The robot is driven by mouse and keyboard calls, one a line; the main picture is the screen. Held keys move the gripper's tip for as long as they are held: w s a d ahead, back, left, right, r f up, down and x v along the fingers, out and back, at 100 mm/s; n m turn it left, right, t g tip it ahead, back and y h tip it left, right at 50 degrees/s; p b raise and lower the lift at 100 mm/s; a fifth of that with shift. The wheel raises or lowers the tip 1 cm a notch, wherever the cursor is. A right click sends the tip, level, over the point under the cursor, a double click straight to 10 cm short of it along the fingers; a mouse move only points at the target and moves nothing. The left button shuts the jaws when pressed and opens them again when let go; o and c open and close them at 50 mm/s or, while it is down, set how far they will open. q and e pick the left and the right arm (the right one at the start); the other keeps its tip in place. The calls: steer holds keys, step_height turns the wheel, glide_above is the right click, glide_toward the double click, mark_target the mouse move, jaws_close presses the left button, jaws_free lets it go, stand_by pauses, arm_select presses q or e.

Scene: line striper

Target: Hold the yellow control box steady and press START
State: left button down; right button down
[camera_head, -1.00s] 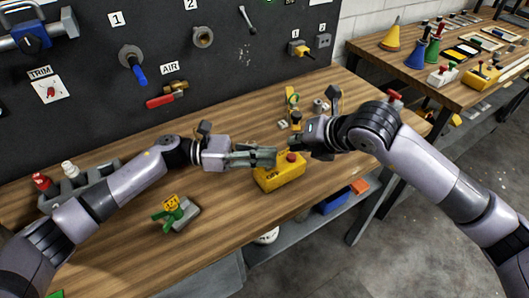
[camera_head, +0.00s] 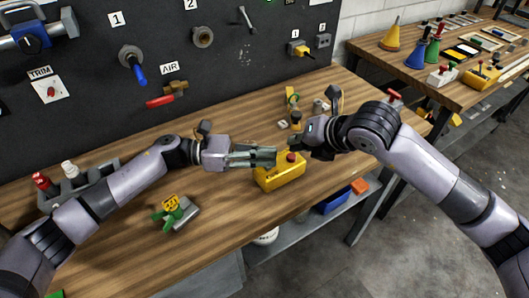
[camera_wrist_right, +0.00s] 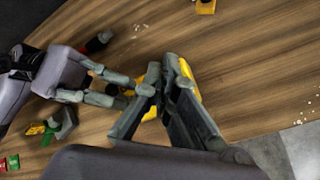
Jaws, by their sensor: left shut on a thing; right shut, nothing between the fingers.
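The yellow control box (camera_head: 284,176) lies near the front edge of the wooden bench, with a red button (camera_head: 291,157) on its top. My left gripper (camera_head: 268,157) is shut on the box's left upper side and covers part of its top. My right gripper (camera_head: 297,147) is shut and empty, just behind and above the red button; contact cannot be told. In the right wrist view, the right gripper (camera_wrist_right: 166,82) hides much of the yellow box (camera_wrist_right: 187,72), and the left gripper (camera_wrist_right: 130,95) reaches in from the left. No START button is clearly visible.
A grey fixture with a yellow tag and green part (camera_head: 178,212) stands left of the box. A rack (camera_head: 85,182) holds red and white bottles. Small yellow and grey parts (camera_head: 293,102) lie behind my right gripper. The dark panel (camera_head: 90,100) bounds the bench behind.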

mark_target(295, 155)
steer(key=shift+f, duration=0.15)
steer(key=shift+f, duration=0.3)
steer(key=shift+f, duration=0.5)
stand_by(0.6)
steer(key=shift+r, duration=0.95)
step_height(295, 155, up, 6)
stand_by(0.4)
